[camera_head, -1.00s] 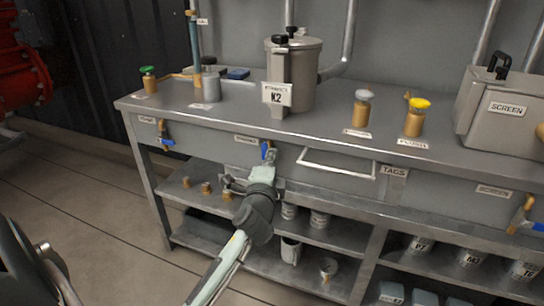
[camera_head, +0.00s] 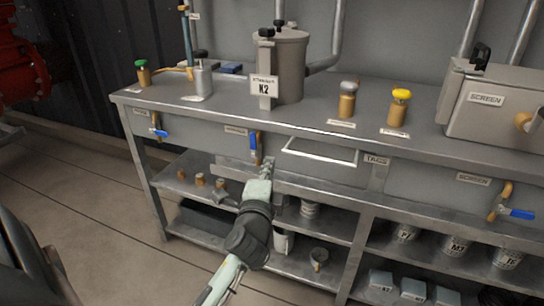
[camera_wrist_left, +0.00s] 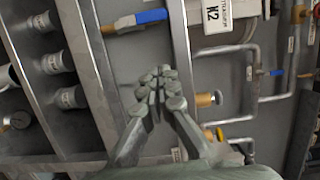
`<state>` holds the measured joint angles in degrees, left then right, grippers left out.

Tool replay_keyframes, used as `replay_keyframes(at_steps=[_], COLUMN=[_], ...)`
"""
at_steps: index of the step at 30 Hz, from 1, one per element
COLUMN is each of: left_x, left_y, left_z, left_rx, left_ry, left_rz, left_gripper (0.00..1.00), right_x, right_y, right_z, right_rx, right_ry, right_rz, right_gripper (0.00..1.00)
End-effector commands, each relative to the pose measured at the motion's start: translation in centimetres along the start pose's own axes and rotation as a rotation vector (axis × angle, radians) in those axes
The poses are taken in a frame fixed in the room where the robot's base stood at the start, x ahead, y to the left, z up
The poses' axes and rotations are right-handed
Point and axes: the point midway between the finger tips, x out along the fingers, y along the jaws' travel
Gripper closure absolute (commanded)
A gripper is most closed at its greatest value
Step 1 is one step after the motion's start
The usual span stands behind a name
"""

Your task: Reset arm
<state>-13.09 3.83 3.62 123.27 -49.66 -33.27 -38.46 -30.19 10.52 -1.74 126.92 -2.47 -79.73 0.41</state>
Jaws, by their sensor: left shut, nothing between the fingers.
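My left arm comes in from the bottom of the head view, and its gripper (camera_head: 267,166) is in front of the bench, just below and right of a blue-handled valve (camera_head: 256,147). My right gripper is not in view.
The metal bench (camera_head: 220,112) carries a canister labelled N2 (camera_head: 291,65), brass fittings with grey (camera_head: 348,90) and yellow (camera_head: 401,95) caps, and a box labelled SCREEN (camera_head: 490,105). Shelves below hold cans; floor (camera_head: 90,215) at left is clear.

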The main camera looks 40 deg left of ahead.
Motion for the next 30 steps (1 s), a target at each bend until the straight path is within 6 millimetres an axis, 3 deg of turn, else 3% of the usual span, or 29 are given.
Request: replay_keyframes(at_steps=[4,12,16,20,23,27,30], left_x=[-1.7,-2.3,-2.5,-4.0,-6.9,-12.9,-17.4], left_y=[0.1,0.0,2.0,8.4,15.1,23.3,27.2], left_z=[0.0,0.0,0.2,1.0,1.7,2.6,3.1], left_rx=[0.0,0.0,-0.058,-0.238,-0.417,-0.618,-0.712], left_ry=[0.0,0.0,-0.008,-0.054,-0.136,-0.303,-0.425], left_rz=[0.001,0.001,0.064,0.268,0.49,0.787,0.954], left_gripper=[1.0,1.0,1.0,1.0,1.0,1.0,1.0], right_x=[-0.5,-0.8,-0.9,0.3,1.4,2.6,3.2], right_y=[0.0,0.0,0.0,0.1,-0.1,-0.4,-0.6], right_z=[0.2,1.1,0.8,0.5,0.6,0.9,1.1], right_rx=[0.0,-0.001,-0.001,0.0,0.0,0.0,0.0], right_ry=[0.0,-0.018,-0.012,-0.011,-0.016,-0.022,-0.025], right_rz=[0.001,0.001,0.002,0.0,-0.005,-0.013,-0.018], right_gripper=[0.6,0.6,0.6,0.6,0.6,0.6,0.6])
